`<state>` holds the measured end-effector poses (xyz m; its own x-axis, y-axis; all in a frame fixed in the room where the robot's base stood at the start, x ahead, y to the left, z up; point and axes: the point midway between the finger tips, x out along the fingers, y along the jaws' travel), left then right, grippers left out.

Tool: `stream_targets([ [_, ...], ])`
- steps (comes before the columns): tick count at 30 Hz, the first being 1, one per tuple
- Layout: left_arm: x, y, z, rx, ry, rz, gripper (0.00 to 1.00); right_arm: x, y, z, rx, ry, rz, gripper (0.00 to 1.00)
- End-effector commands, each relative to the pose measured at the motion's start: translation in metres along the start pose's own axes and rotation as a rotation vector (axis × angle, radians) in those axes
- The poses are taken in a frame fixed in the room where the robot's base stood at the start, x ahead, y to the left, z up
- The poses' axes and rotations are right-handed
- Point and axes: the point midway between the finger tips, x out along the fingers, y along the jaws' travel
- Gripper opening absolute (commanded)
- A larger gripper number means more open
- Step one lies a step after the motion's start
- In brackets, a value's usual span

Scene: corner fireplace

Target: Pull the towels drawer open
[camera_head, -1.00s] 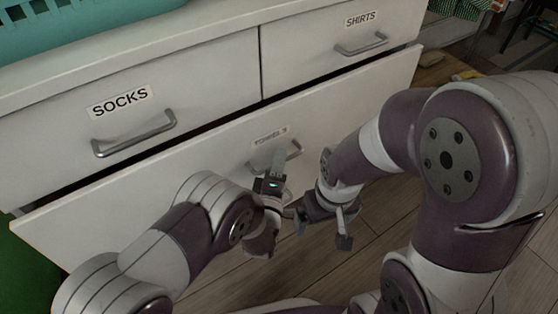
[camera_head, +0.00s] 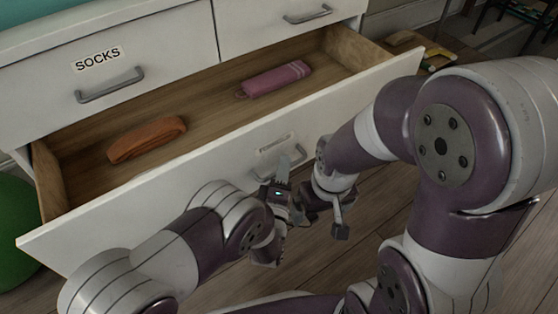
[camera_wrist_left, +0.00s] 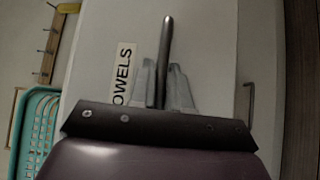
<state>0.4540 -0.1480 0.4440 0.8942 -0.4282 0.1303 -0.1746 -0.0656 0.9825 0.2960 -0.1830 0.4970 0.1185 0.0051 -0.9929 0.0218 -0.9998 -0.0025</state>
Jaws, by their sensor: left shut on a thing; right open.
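The towels drawer (camera_head: 215,146) stands pulled well out from the dresser, with its wooden inside showing. An orange-brown folded towel (camera_head: 147,139) lies in its left part and a pink rolled towel (camera_head: 276,79) in its right part. My left gripper (camera_head: 283,173) is shut on the drawer's bar handle (camera_head: 296,155). In the left wrist view the handle (camera_wrist_left: 167,50) stands between the fingers (camera_wrist_left: 164,85), beside the label ending in "OWELS" (camera_wrist_left: 123,75). My right gripper (camera_head: 326,213) is open and empty, close beside the left one, in front of the drawer.
The socks drawer (camera_head: 150,75) and the drawer to its right (camera_head: 285,20) are shut above. A green round object (camera_head: 15,232) is at the left. Wooden floor (camera_head: 370,245) shows in front. A teal basket (camera_wrist_left: 35,125) shows in the left wrist view.

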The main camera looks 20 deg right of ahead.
Motion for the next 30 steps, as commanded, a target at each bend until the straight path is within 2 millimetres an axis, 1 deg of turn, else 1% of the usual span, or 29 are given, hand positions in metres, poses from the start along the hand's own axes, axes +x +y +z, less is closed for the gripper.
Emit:
stream_targets([
  [6,-0.0058,0.0008,0.0055,0.0,0.0,-0.002,0.0,-0.0021,0.0,-0.0002,0.0,0.0,0.0,1.0],
  [17,-0.0063,0.0006,0.0057,0.0,0.001,-0.002,0.0,-0.002,0.0,-0.0002,0.0,0.0,0.0,1.0],
  [18,-0.0063,0.0006,0.0057,0.0,0.001,-0.002,0.27,-0.002,0.0,-0.0002,0.0,0.0,0.0,1.0],
  [19,-0.0063,0.0006,0.0057,0.0,0.001,-0.002,0.36,-0.002,0.0,-0.0002,0.0,0.0,0.0,1.0],
  [30,-0.004,-0.0009,0.0059,0.0,0.001,0.0,0.36,0.0006,0.0,0.0,0.0,0.0,0.0,1.0],
])
